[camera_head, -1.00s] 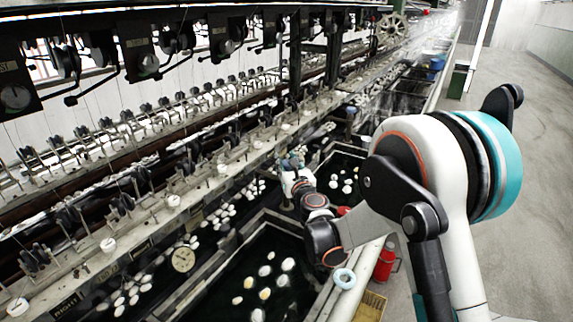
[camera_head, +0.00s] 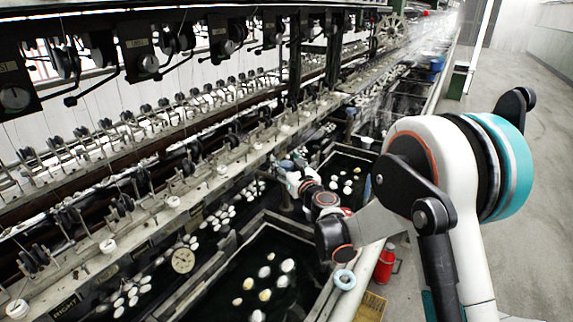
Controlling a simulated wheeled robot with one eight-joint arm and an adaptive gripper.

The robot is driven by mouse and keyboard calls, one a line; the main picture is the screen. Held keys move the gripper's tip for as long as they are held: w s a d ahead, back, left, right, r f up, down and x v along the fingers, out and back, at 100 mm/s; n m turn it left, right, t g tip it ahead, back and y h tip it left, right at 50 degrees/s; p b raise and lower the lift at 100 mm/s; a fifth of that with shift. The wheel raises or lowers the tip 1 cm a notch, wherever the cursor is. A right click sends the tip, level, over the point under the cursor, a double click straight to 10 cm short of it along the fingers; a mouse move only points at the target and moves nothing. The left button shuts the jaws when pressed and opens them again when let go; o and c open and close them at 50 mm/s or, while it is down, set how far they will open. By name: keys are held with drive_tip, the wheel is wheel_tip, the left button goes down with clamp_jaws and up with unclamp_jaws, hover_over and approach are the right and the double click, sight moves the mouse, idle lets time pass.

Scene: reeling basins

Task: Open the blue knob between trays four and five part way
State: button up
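A small blue knob (camera_head: 287,164) shows at the inner edge of the basins, just beyond the tip of my arm. My gripper (camera_head: 291,175) is close to it, at or almost at the knob. Contact cannot be made out, and the fingers are too small and partly hidden to tell whether they are open or shut. The near water tray (camera_head: 222,271) with pale cocoons lies below my arm. Another tray (camera_head: 343,147) with cocoons lies just beyond my gripper. Tray numbers are not readable.
A second blue knob (camera_head: 351,112) stands farther along the row. Reeling machinery (camera_head: 150,150) runs along the left. A pale blue ring (camera_head: 344,279), a red extinguisher (camera_head: 384,264) and a yellow crate (camera_head: 371,305) are near the front edge. The floor (camera_head: 515,200) at the right is clear.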

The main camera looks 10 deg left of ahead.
drive_tip(key=v, duration=1.2)
idle(2.1)
